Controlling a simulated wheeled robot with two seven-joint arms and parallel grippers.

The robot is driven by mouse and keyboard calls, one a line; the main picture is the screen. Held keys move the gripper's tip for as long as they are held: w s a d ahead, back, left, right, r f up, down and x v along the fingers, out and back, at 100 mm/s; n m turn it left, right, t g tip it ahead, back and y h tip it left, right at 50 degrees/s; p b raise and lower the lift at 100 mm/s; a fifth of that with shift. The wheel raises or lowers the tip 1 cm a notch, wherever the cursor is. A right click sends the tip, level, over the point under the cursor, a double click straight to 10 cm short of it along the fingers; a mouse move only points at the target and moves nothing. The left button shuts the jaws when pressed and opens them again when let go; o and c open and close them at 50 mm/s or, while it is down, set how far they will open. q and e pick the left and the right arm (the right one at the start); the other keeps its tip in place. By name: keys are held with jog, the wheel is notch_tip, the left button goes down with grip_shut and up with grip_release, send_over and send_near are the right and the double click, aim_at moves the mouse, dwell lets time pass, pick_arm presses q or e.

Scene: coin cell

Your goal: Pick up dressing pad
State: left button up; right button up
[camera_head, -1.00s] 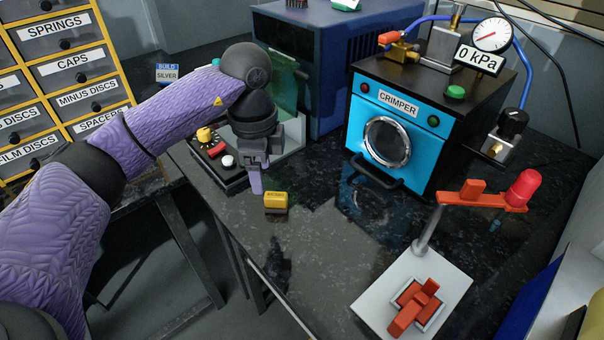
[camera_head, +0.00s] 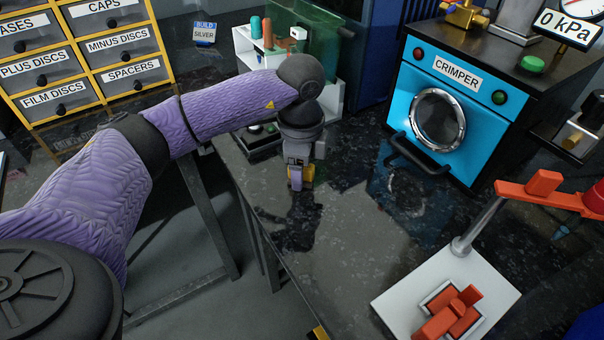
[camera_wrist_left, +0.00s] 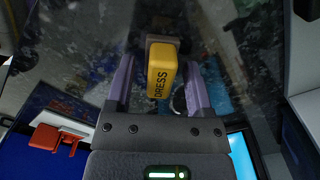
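The dressing pad is a small yellow block (camera_wrist_left: 161,72) marked "DRESS" on a grey-brown base. In the left wrist view it sits between the two purple fingers of my left gripper (camera_wrist_left: 157,90), with a visible gap to the fingers on either side. In the head view the yellow pad (camera_head: 308,174) shows partly behind my left gripper (camera_head: 298,182), which points down at the dark bench top. The gripper is open around the pad. My right gripper is not in view.
The blue crimper (camera_head: 440,110) stands to the right on the black bench (camera_head: 345,245). A white plate (camera_head: 400,300) with a red-handled tool is at the front right. Labelled drawers (camera_head: 90,50) stand at the left. The bench middle is clear.

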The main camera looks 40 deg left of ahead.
pick_arm(q)
jog(key=c, duration=0.7)
grip_shut()
